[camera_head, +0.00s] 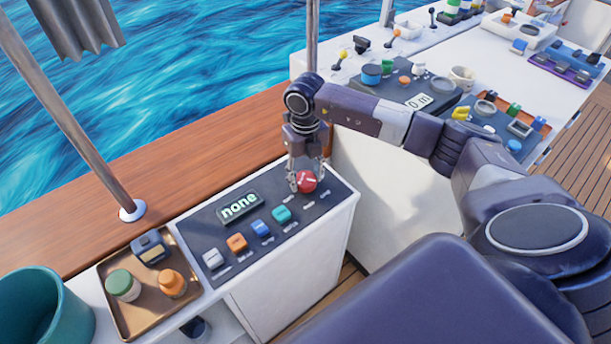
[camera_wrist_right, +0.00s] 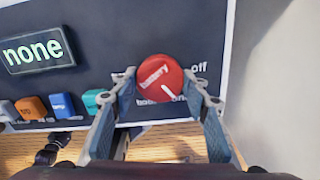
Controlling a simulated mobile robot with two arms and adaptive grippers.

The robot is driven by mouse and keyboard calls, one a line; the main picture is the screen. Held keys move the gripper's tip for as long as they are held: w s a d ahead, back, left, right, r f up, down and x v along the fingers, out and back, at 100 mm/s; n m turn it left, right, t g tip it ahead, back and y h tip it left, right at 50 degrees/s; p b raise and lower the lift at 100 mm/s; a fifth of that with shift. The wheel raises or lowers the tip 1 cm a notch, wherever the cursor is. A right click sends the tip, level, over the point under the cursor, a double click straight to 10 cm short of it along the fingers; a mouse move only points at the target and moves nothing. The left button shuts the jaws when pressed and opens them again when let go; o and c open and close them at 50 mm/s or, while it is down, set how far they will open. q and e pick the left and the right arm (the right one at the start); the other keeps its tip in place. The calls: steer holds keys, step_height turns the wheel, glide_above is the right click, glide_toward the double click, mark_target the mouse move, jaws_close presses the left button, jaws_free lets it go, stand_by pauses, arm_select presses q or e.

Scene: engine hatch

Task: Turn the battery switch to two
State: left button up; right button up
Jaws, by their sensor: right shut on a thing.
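The battery switch (camera_head: 307,182) is a round red knob on the dark panel (camera_head: 325,205). It also shows in the right wrist view (camera_wrist_right: 160,76), with white lettering and a white mark slanting to the lower right. A label reading "off" is right of the knob; labels below it are partly hidden by the fingers. My right gripper (camera_wrist_right: 158,88) is shut on the knob, one finger on each side. In the head view the gripper (camera_head: 305,178) comes down on the knob from above. My left gripper is not in view.
A display (camera_head: 239,206) reads "none". A row of white, orange, blue and teal switches (camera_head: 261,228) lies in front of it. A tray (camera_head: 143,318) with small containers and a teal bucket (camera_head: 45,310) stand at the left. A cluttered console (camera_head: 410,95) is behind my right arm.

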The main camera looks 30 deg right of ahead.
steer(key=m, duration=0.6)
steer(key=shift+r+m+p, duration=0.1)
steer(key=shift+m+p, duration=0.2)
steer(key=shift+p, duration=0.1)
steer(key=m+p, duration=0.1)
steer(key=m, duration=0.5)
steer(key=shift+p, duration=0.3)
steer(key=m+p, duration=0.2)
steer(key=m, duration=0.4)
steer(key=shift+r+m, duration=0.1)
steer(key=shift+m, duration=0.3)
steer(key=m+p, duration=0.3)
steer(key=m, duration=0.2)
steer(key=shift+m, duration=0.3)
steer(key=o, duration=1.2)
steer(key=shift+c, duration=0.2)
steer(key=shift+f, duration=0.2)
steer(key=shift+r, duration=0.15)
